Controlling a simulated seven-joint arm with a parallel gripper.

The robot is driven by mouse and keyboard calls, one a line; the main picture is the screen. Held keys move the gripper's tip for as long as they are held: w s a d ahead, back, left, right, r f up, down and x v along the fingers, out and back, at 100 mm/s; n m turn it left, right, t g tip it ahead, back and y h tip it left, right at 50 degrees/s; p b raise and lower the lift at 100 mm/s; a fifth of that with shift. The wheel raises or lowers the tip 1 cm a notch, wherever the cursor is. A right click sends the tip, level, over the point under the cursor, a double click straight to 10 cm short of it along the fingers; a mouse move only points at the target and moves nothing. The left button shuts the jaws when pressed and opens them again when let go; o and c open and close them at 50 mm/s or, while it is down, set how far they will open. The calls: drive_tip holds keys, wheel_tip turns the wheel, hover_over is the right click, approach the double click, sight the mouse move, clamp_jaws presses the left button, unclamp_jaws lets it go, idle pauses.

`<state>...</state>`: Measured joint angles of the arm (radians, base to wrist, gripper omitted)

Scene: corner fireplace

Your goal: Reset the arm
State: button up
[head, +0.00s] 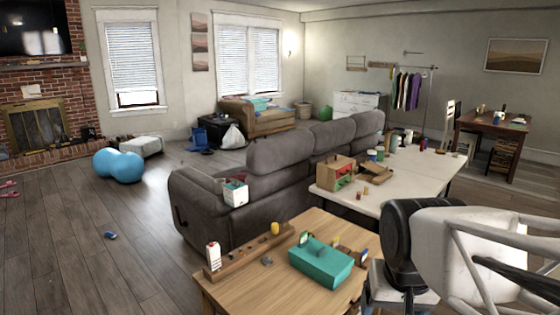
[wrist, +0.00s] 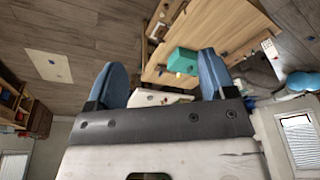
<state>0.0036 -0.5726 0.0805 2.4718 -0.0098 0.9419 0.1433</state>
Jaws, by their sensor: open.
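My gripper (wrist: 163,62) shows in the wrist view with its two blue fingers spread wide apart. I see nothing held between them. The wrist picture is turned, with the windows low in the frame. Beyond the fingers are the wooden table (wrist: 205,32) and the teal box (wrist: 183,62), both apart from the gripper. In the head view my white and black arm (head: 450,250) fills the lower right, and I cannot make out the fingers there.
The wooden table (head: 262,290) carries the teal box (head: 320,262), a wooden rail (head: 250,252) and small items. A white table (head: 400,190) with a wooden box (head: 336,173) stands behind it, beside the grey sofa (head: 275,155). Floor at left is mostly clear.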

drive_tip(key=s, duration=0.1)
drive_tip(key=s+f+n, duration=0.1)
drive_tip(key=s, duration=0.1)
drive_tip(key=shift+s+f, duration=0.2)
drive_tip(key=shift+s, duration=0.1)
